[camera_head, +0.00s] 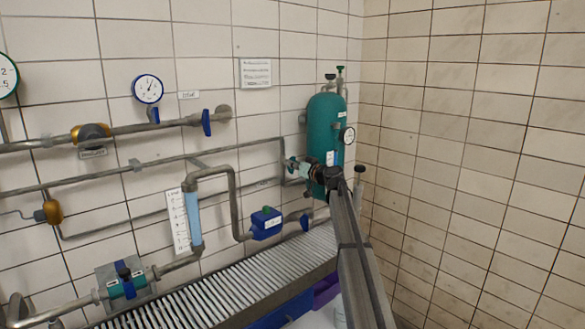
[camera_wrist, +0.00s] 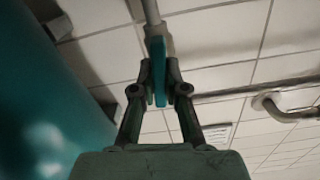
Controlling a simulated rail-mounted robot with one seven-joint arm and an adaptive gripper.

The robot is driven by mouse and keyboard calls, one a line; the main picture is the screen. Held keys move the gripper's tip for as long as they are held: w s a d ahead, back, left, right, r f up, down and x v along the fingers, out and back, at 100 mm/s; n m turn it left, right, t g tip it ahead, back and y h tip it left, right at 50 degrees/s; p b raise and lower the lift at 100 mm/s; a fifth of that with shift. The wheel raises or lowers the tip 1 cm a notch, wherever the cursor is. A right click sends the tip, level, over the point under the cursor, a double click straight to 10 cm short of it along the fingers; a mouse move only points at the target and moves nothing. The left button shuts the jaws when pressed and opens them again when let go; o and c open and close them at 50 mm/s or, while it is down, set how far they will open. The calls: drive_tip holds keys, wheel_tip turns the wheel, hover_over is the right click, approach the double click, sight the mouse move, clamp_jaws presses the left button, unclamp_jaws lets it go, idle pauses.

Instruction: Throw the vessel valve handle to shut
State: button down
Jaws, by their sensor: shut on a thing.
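The teal vessel (camera_head: 326,125) stands in the corner by the tiled wall. It also fills the left side of the wrist view (camera_wrist: 45,95). My gripper (camera_wrist: 159,80) has its two fingers closed on either side of a flat teal-blue valve handle (camera_wrist: 158,58). The handle sits at the end of a grey pipe (camera_wrist: 152,12) and looks upright in that view. In the head view, my gripper (camera_head: 300,168) is at the left of the vessel's lower part. My arm and wrist hide part of the vessel there, and the handle is too small to make out.
Grey pipes run along the left wall, with a blue-handled valve (camera_head: 206,122) and a round gauge (camera_head: 148,89). A blue box (camera_head: 266,223) sits on the lower pipe. A slatted grate (camera_head: 240,280) lies below. The right tiled wall (camera_head: 470,150) is bare.

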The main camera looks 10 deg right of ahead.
drive_tip(key=m+b, duration=0.1)
drive_tip(key=m, duration=0.2)
drive_tip(key=shift+w+d+f+m+b, duration=0.1)
drive_tip(key=shift+m+b, duration=0.2)
drive_tip(key=shift+b, duration=0.1)
drive_tip(key=m, duration=0.4)
drive_tip(key=shift+d, duration=0.1)
drive_tip(key=m, duration=0.4)
drive_tip(key=shift+w+m+p, duration=0.1)
drive_tip(key=shift+m+p, duration=0.2)
drive_tip(key=shift+m, duration=0.1)
drive_tip(key=shift+f+m+p, duration=0.2)
drive_tip(key=shift+m+p, duration=0.4)
drive_tip(key=shift+m, duration=1.3)
drive_tip(key=c, duration=1.2)
unclamp_jaws()
